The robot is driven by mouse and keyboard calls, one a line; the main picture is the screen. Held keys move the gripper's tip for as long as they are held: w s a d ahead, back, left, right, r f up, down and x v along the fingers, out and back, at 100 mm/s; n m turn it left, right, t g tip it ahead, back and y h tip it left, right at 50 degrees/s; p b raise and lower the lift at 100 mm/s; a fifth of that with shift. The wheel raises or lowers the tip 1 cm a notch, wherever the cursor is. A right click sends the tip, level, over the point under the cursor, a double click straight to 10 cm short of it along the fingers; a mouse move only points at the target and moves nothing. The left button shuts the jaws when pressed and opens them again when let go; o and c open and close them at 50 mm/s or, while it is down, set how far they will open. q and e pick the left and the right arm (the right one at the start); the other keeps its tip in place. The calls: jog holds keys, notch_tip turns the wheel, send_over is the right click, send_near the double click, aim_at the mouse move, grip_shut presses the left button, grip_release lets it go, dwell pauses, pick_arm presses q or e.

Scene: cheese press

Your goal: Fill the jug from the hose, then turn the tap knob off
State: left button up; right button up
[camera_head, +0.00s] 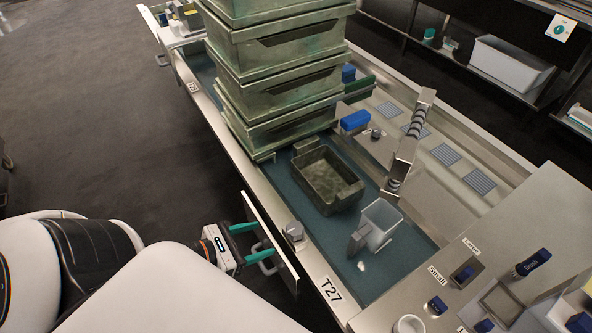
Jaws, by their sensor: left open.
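A pale translucent jug (382,222) with a grey handle stands upright on the blue-green floor of the steel trough, to the right of a dark bin. My left gripper (246,242), with teal fingers, is open at the trough's near side, beside a thin metal panel (272,243) with a handle. I cannot tell if the fingers touch that handle. The gripper is well left of the jug. A grey knob (293,231) sits on the trough's near rim; I cannot tell whether it is the tap knob. My right gripper is out of view.
Stacked green crates (285,95) stand left of a dark bin (325,178) in the trough. A slanted steel arm (408,148) rises behind the jug. Open floor lies at left.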

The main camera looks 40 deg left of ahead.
aim_at(294, 228)
pick_arm(q)
jog(key=p+x, duration=0.2)
jog(key=x, duration=0.9)
jog(key=shift+w+d, duration=0.1)
jog(key=shift+w, duration=0.1)
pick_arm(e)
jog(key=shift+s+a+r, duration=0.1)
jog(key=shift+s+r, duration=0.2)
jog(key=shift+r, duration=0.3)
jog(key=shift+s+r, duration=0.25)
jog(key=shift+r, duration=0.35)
pick_arm(q)
jog(key=shift+c, duration=0.2)
jog(key=c, duration=0.9)
jog(key=shift+p, duration=0.3)
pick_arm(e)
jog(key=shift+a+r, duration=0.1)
